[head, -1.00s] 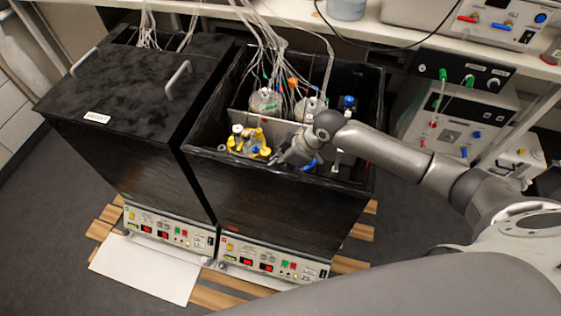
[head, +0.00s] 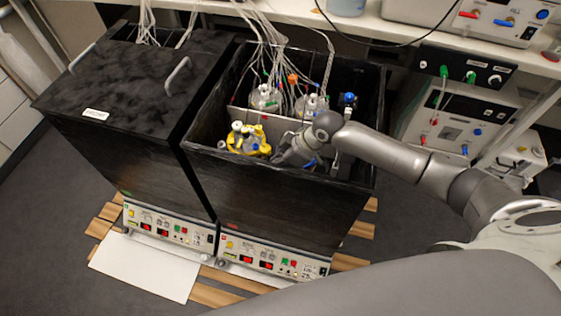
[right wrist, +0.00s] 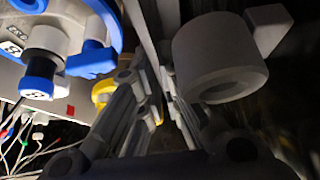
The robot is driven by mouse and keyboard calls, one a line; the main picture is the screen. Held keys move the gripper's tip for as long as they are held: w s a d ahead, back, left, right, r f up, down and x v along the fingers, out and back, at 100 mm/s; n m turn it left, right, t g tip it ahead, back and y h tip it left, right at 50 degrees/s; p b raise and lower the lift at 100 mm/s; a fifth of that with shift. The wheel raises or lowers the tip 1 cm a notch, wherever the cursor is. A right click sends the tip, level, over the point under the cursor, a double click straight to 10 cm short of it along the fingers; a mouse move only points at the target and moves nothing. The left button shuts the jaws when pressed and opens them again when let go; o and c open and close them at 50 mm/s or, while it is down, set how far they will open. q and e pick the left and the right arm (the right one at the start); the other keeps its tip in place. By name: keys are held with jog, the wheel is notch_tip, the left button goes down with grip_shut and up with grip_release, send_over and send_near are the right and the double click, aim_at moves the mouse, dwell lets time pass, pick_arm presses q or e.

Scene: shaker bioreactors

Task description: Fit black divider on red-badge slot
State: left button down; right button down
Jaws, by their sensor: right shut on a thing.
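The open black box (head: 290,190) on the right holds a light grey upright plate (head: 240,120) with a small red badge (head: 264,117). The red badge also shows at the left in the right wrist view (right wrist: 70,110). My right gripper (head: 278,158) is inside the box near its front wall, just right of a yellow-collared vessel (head: 250,140). Its fingers (right wrist: 150,105) are shut on a thin dark edge, apparently the black divider (right wrist: 150,40), seen nearly edge-on. Most of the divider is hidden by the gripper and the dark interior. My left gripper is out of view.
Glass vessels (head: 265,98) with many tubes stand behind the plate. A blue-capped vessel (head: 348,102) is at the back right. A grey ring-shaped part (right wrist: 220,60) lies close to the fingers. A lidded black box (head: 130,95) stands to the left.

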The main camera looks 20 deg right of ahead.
jog(key=shift+s+f, duration=0.15)
jog(key=shift+f, duration=0.4)
jog(key=c, duration=1.6)
grip_release()
jog(key=shift+s+f, duration=0.15)
jog(key=shift+o, duration=0.2)
jog(key=shift+d, duration=0.1)
jog(key=v, duration=1.2)
jog(key=shift+w+a+r, duration=0.3)
jog(key=shift+r, duration=0.05)
